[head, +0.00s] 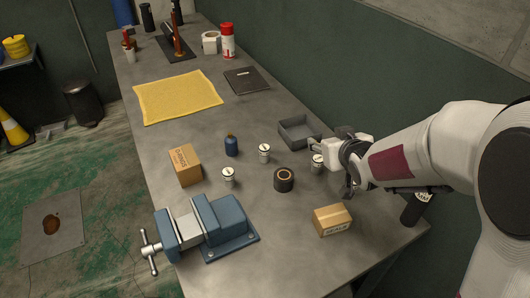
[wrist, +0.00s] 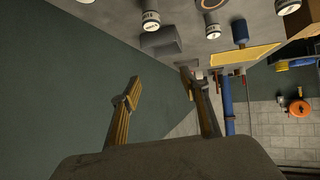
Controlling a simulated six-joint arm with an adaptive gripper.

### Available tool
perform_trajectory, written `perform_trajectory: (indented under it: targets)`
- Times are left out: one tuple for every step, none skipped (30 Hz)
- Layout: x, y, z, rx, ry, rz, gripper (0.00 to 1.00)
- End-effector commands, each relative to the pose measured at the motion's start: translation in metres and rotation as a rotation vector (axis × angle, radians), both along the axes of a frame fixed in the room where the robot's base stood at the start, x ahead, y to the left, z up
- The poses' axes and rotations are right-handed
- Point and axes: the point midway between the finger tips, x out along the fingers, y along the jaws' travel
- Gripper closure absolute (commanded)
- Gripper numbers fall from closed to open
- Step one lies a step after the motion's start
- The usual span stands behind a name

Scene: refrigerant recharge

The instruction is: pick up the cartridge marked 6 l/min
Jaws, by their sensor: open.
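Three small white cartridges with dark marks stand upright on the grey bench: one by the blue bottle (head: 264,153), one nearer the vise (head: 228,174), and one beside my gripper (head: 317,163). Their print is too small to read, so I cannot tell which is marked 6 l/min. My gripper (head: 336,166) is open just right of the third cartridge; whether they touch is unclear. In the wrist view my gripper (wrist: 161,80) has its fingers apart with nothing between them. White cartridges (wrist: 150,20) show along the top there.
A grey open tray (head: 299,132) lies behind my gripper. A dark ring-shaped roll (head: 284,180), a blue bottle (head: 231,145), cardboard boxes (head: 185,165) (head: 333,220) and a blue vise (head: 208,226) stand around. A yellow cloth (head: 178,96) lies farther back.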

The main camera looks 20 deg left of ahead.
Motion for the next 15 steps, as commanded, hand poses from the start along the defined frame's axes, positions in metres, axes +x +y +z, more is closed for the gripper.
perform_trajectory:
  targets:
    - [0.004, 0.01, -0.009, 0.007, -0.004, 0.02, 0.55]
    - [0.006, 0.016, -0.013, 0.013, -0.009, 0.031, 0.55]
    - [0.008, 0.024, -0.017, 0.021, -0.016, 0.045, 0.55]
    - [0.01, 0.029, -0.021, 0.027, -0.022, 0.057, 0.55]
    - [0.011, 0.036, -0.025, 0.033, -0.027, 0.069, 0.55]
    - [0.013, 0.043, -0.03, 0.041, -0.034, 0.086, 0.55]
    - [0.014, 0.049, -0.035, 0.047, -0.037, 0.096, 0.55]
    - [0.016, 0.055, -0.038, 0.054, -0.044, 0.107, 0.55]
    - [0.017, 0.062, -0.043, 0.063, -0.05, 0.122, 0.55]
    - [0.017, 0.068, -0.048, 0.07, -0.053, 0.135, 0.55]
    - [0.018, 0.074, -0.052, 0.078, -0.058, 0.147, 0.55]
    - [0.018, 0.082, -0.058, 0.088, -0.063, 0.162, 0.55]
    - [0.018, 0.088, -0.062, 0.096, -0.067, 0.174, 0.55]
    - [0.018, 0.093, -0.066, 0.104, -0.07, 0.184, 0.55]
    - [0.018, 0.101, -0.071, 0.115, -0.076, 0.199, 0.55]
